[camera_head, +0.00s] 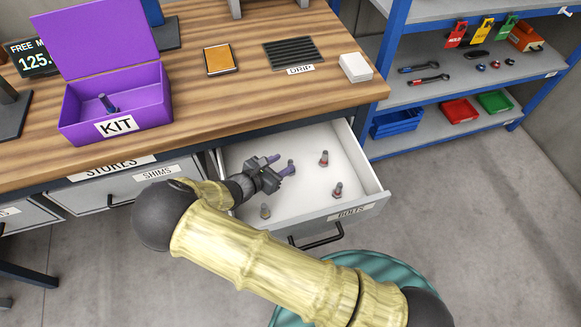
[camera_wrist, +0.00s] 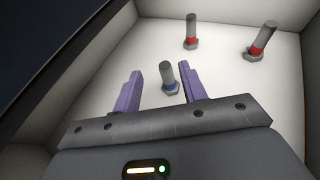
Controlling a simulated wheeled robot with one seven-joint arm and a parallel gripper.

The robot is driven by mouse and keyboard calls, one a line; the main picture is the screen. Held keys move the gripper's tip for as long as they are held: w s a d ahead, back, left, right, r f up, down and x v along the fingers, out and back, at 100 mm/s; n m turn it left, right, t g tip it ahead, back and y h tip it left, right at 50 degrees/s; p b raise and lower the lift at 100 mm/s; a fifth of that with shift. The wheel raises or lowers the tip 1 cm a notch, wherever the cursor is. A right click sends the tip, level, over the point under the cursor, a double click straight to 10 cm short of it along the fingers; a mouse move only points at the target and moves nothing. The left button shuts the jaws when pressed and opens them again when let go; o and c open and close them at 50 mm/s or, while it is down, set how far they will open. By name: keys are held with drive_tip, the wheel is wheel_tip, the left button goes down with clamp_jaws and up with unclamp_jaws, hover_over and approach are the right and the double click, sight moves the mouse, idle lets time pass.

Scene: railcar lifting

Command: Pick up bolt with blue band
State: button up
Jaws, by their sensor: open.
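The bolt with the blue band (camera_wrist: 169,76) stands upright on its head on the drawer floor, its blue band low on the shank. In the head view it shows beside my gripper's fingers (camera_head: 291,166), partly hidden. My gripper (camera_wrist: 160,73) is open, with purple fingers. In the wrist view the bolt appears between the fingers, closer to the right one, and nothing is gripped. In the head view my gripper (camera_head: 280,165) is inside the open drawer marked BOLTS (camera_head: 357,211).
Two red-banded bolts (camera_wrist: 191,31) (camera_wrist: 261,41) stand farther off in the drawer. The drawer walls surround my gripper. The workbench (camera_head: 210,97) above holds an open purple KIT box (camera_head: 146,109) with a bolt inside.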

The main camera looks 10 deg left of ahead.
sight(290, 161)
drive_tip(key=x, duration=0.4)
drive_tip(key=shift+d+f, duration=0.3)
drive_tip(key=shift+d, duration=0.05)
clamp_jaws()
